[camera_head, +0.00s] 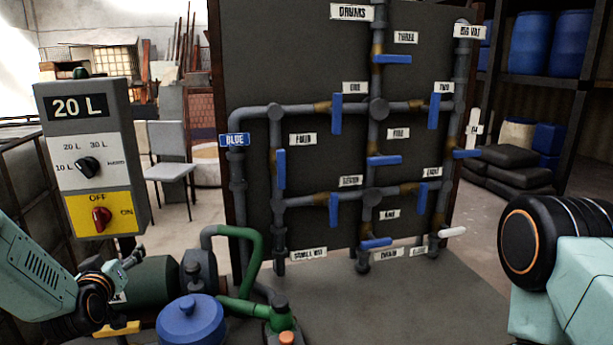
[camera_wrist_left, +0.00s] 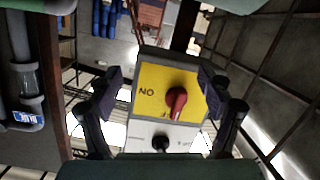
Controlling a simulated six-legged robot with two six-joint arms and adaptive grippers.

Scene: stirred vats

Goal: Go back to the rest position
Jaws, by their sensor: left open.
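My left gripper (camera_head: 128,262) is at the lower left of the head view, below the grey control box (camera_head: 112,118). In the left wrist view its two dark fingers (camera_wrist_left: 160,78) are spread wide apart with nothing between them.
A dark panel (camera_head: 300,75) with grey pipes and several blue valve handles stands ahead. A blue-lidded vessel (camera_head: 190,322), a green hose (camera_head: 254,262) and a dark green motor (camera_head: 150,283) are close to my left gripper. Bare floor (camera_head: 400,300) lies at centre right.

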